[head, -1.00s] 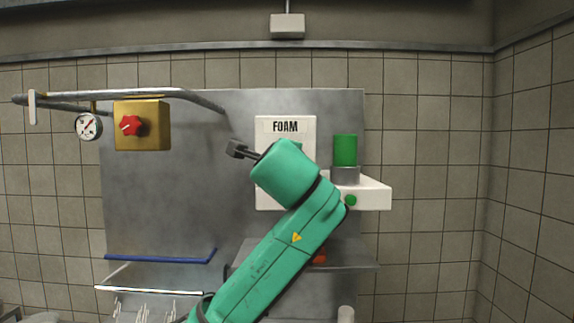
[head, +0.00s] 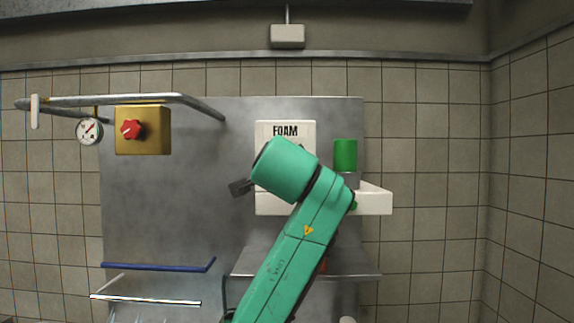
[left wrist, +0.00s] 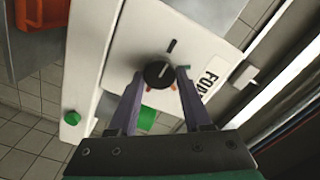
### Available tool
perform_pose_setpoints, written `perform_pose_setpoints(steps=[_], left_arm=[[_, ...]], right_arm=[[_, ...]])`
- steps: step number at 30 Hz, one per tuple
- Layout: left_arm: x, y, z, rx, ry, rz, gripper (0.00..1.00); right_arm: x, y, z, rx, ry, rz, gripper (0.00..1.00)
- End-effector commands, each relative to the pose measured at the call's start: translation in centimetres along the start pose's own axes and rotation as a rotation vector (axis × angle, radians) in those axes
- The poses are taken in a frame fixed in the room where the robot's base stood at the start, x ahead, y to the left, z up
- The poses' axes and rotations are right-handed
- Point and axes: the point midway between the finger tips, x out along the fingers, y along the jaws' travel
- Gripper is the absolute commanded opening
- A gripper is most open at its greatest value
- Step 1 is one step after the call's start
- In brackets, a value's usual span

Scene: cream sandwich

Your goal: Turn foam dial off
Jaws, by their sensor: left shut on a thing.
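The foam dial (left wrist: 158,74) is a round black knob on the white FOAM panel (left wrist: 132,50). A short black mark (left wrist: 172,46) is on the panel beside it. In the left wrist view my left gripper (left wrist: 159,82) has its two fingers on either side of the dial, shut on it. In the head view the panel (head: 267,127) with its FOAM label is partly covered by my green left arm, which hides the dial and the fingers. I cannot tell the dial's exact setting. My right gripper is not in view.
A green cylinder (head: 345,155) stands on the white unit's ledge (head: 374,203) to the right. A yellow box (head: 155,142) with a red knob (head: 132,130) and a pressure gauge (head: 89,131) are at left. A steel shelf (head: 352,276) lies below.

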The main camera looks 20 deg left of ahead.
Motion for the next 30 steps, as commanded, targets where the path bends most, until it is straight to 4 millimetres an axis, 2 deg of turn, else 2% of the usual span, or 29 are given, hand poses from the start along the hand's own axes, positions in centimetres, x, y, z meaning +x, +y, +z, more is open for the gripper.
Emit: perform_pose_setpoints(steps=[18,19,21,30], left_arm=[[0.12,0.34,0.19,-0.047,-0.007,0.008,0.00],[0.13,0.35,0.20,-0.047,-0.007,0.008,0.57],[0.11,0.32,0.18,-0.047,-0.007,0.008,0.79],[-0.03,0.18,0.10,-0.047,-0.003,0.004,0.79]], right_arm=[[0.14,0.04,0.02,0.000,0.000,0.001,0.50],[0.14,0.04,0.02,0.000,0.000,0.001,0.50],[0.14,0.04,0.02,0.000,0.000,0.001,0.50],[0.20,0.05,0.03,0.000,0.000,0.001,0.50]])
